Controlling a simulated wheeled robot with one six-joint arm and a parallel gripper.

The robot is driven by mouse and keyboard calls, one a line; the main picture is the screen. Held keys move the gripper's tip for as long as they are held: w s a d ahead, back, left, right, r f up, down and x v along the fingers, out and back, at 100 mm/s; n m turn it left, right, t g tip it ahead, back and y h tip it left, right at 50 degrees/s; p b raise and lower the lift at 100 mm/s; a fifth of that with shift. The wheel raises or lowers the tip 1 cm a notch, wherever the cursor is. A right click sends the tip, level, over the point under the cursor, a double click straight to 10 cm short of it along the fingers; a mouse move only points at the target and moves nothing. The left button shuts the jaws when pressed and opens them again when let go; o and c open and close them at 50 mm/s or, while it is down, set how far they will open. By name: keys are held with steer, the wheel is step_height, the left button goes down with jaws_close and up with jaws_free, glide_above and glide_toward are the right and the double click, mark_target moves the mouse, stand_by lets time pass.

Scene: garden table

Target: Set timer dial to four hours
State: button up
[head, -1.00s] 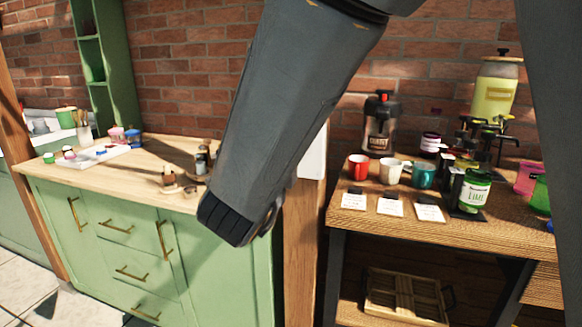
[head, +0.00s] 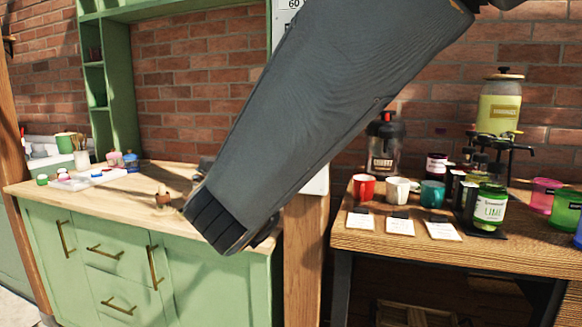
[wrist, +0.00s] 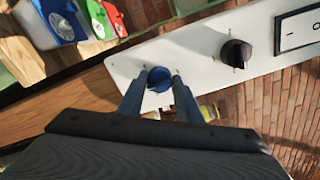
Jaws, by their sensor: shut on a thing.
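The dial's markings and pointer are too hidden and small to read. A black knob (wrist: 236,52) with small marks around it sits apart to the right. In the head view my arm covers most of the panel (head: 318,182), and my gripper is hidden behind it.
A black-and-white rocker switch (wrist: 299,22) is at the panel's right end. Blue, red and green items stand at upper left in the wrist view. In the head view, a wooden counter (head: 135,188) is left and a table with mugs (head: 365,187) and jars right.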

steer(key=o, duration=1)
steer(key=shift+d, duration=0.1)
steer(key=shift+o, duration=0.2)
steer(key=v, duration=0.8)
steer(key=shift+w, duration=0.2)
